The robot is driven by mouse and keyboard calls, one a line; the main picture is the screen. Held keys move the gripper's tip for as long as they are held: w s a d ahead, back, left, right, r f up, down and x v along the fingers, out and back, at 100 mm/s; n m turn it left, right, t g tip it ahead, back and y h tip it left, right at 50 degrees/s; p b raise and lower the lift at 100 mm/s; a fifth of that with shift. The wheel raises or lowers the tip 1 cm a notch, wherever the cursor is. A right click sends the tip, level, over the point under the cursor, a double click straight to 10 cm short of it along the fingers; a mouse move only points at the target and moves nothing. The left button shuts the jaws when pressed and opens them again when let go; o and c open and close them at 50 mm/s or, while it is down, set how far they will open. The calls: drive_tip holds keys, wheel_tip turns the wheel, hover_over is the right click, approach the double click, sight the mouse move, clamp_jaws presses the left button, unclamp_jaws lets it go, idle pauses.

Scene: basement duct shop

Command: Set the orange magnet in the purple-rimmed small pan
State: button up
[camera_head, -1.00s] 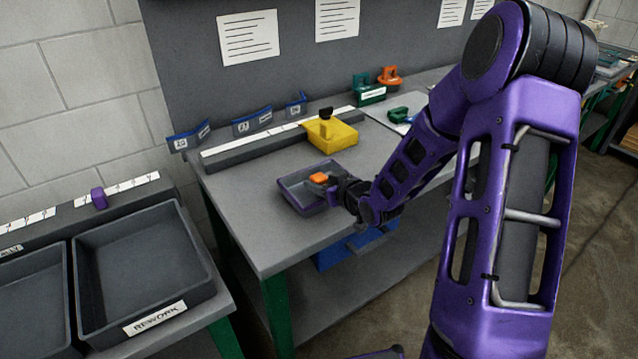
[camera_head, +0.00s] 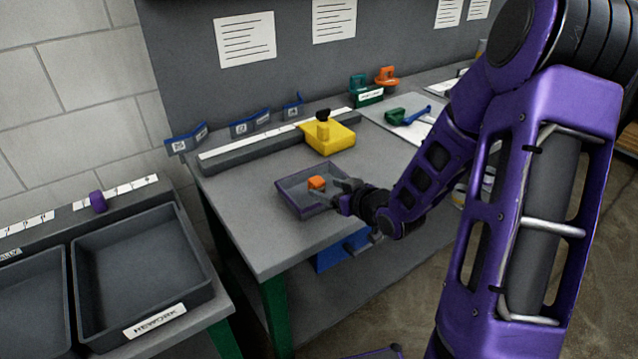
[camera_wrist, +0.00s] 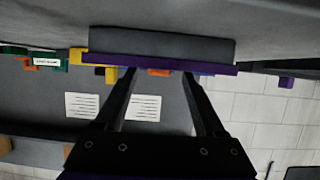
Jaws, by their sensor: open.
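The small grey pan with a purple rim (camera_head: 290,202) stands on the grey bench. The orange magnet (camera_head: 317,183) sits inside it, towards the middle. My gripper (camera_head: 343,192) is open at the pan's right side, with its fingers near the rim and apart from the magnet. In the wrist view, which is upside down, my open fingers (camera_wrist: 160,72) point at the pan (camera_wrist: 160,46). Only a sliver of the magnet (camera_wrist: 158,73) shows past its purple rim there.
A yellow block with a black knob (camera_head: 330,138) stands behind the pan. Green and orange clamp-like tools (camera_head: 387,76) are at the back. A grey REWORK tray (camera_head: 140,262) is at left. The bench left of the pan is clear.

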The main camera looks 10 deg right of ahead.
drive_tip(key=p+v, duration=0.1)
drive_tip(key=v, duration=0.5)
drive_tip(key=shift+s+d, duration=0.1)
